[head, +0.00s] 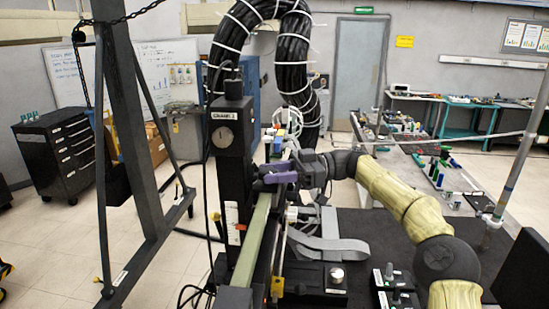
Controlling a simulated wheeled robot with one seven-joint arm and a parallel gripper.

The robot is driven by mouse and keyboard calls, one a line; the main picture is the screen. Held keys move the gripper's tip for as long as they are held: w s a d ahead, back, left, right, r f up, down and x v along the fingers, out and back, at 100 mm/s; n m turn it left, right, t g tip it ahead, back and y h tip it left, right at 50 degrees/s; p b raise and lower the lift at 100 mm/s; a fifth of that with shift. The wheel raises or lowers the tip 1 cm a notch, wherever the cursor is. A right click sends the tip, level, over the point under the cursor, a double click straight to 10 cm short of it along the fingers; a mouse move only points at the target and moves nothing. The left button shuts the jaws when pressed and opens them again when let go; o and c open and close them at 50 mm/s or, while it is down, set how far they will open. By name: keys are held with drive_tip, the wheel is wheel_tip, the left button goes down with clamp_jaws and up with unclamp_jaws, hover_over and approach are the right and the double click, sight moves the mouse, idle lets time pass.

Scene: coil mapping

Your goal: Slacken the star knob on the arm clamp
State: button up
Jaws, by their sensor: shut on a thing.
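My gripper (282,177) reaches in from the right to the black upright column (232,135), which has a dial on its face. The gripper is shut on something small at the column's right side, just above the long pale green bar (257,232). Purple parts show at the jaws. The star knob and the arm clamp are not clearly visible; the jaws and the gripper body hide most of that spot, so the knob's shape and turn cannot be made out.
A thick black cable bundle (292,60) arches behind the column. A dark steel frame (125,120) with a chain stands at left. A box with a silver knob (336,275) sits below the gripper. A metal pole (519,150) rises at right. Benches (462,104) stand behind.

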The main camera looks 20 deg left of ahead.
drive_tip(key=shift+w+a+r+n+g+h+p, duration=0.15)
drive_tip(key=shift+n+g+h+p, duration=0.25)
drive_tip(key=shift+p, duration=0.85)
drive_tip(key=shift+s+d+r+n+g+h+p, duration=0.1)
drive_tip(key=shift+r+n+g+h+p, duration=0.25)
drive_tip(key=shift+p, duration=0.85)
drive_tip(key=shift+o, duration=0.2)
drive_tip(key=shift+d+n+g+h+p, duration=0.25)
drive_tip(key=shift+g+h+p, duration=0.1)
drive_tip(key=shift+p, duration=0.55)
drive_tip(key=o, duration=0.3)
drive_tip(key=shift+s+d+r+n+p, duration=0.3)
drive_tip(key=shift+s+d+p, duration=0.15)
drive_tip(key=shift+p, duration=0.4)
drive_tip(key=shift+o, duration=0.3)
drive_tip(key=shift+r+g, duration=0.1)
drive_tip(key=shift+g, duration=0.2)
drive_tip(key=o, duration=0.6)
drive_tip(key=shift+s, duration=0.15)
drive_tip(key=shift+f, duration=0.2)
